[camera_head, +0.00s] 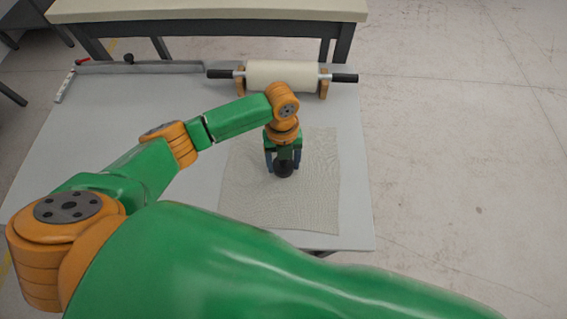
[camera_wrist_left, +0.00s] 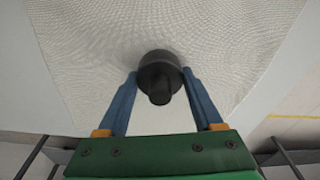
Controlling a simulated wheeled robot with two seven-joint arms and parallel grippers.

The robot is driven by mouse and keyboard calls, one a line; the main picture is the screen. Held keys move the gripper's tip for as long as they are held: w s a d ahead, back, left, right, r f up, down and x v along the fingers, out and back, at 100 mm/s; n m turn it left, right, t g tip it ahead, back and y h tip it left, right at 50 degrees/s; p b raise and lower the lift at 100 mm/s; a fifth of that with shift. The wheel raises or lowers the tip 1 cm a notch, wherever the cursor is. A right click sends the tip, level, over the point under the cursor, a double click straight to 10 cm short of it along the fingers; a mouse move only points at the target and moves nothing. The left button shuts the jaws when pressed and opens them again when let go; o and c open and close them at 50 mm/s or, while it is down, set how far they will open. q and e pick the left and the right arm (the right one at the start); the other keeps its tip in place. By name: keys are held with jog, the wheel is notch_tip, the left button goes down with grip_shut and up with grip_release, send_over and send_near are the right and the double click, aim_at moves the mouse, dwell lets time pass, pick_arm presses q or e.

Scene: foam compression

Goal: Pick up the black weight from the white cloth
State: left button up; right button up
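The black weight (camera_head: 284,172) is a short dark cylinder with a narrower knob, over the middle of the white cloth (camera_head: 245,205). It shows in the middle of the left wrist view (camera_wrist_left: 160,72), with the cloth (camera_wrist_left: 90,45) behind it. My left gripper (camera_head: 283,160) points down at the weight. In the left wrist view its two blue fingers (camera_wrist_left: 160,76) lie along opposite sides of the weight, and look closed against it. I cannot tell whether the weight's underside touches the cloth. My right gripper is not in view.
The cloth lies on a light grey table (camera_head: 352,200). A cream roller (camera_head: 283,75) with black handles rests on wooden supports at the back. A grey bar (camera_head: 140,67) lies at the back left. A beige bench (camera_head: 210,10) stands behind. The floor at right is clear.

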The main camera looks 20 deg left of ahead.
pick_arm(q)
grip_shut()
jog(key=shift+w+r, duration=0.1)
jog(key=shift+r, duration=0.05)
